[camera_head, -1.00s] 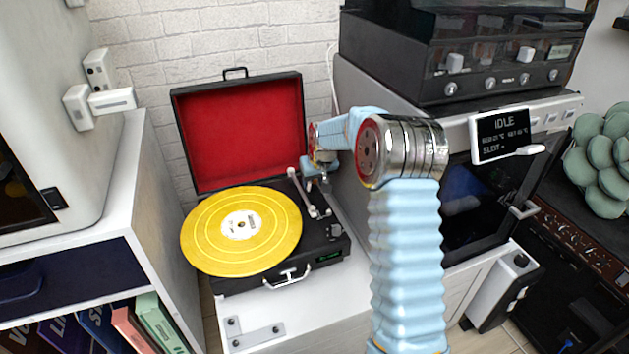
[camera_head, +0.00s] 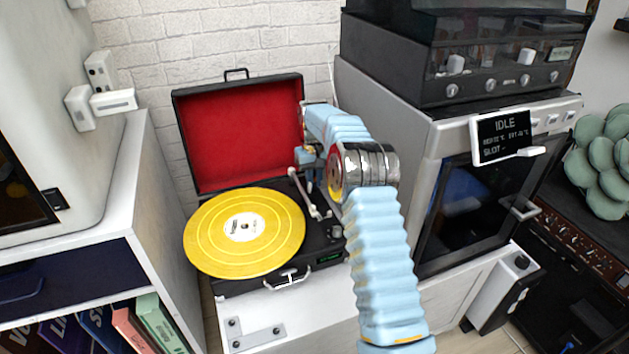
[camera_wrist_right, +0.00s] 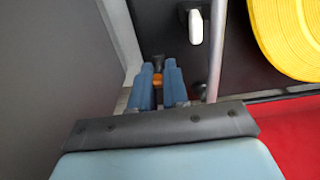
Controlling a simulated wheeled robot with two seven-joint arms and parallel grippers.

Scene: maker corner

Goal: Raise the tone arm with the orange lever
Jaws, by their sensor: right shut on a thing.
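The turntable (camera_head: 325,258) is an open black case with a red-lined lid and a yellow record (camera_head: 270,212) on its platter. The pale tone arm (camera_head: 306,192) lies along the right of the record; it shows as a grey rod in the right wrist view (camera_wrist_right: 216,55). My right gripper (camera_wrist_right: 156,75) is at the turntable's right side, beside the tone arm's rear. Its blue fingers are shut on the orange lever (camera_wrist_right: 157,81), of which a small orange part shows between them. In the head view my arm hides the lever. My left gripper is not in view.
The raised red lid (camera_head: 240,130) stands behind the platter. A silver oven-like machine (camera_head: 425,150) with an IDLE display (camera_head: 503,136) stands close to the right of my arm. A white cabinet (camera_head: 160,190) bounds the left. The white top before the turntable is mostly clear.

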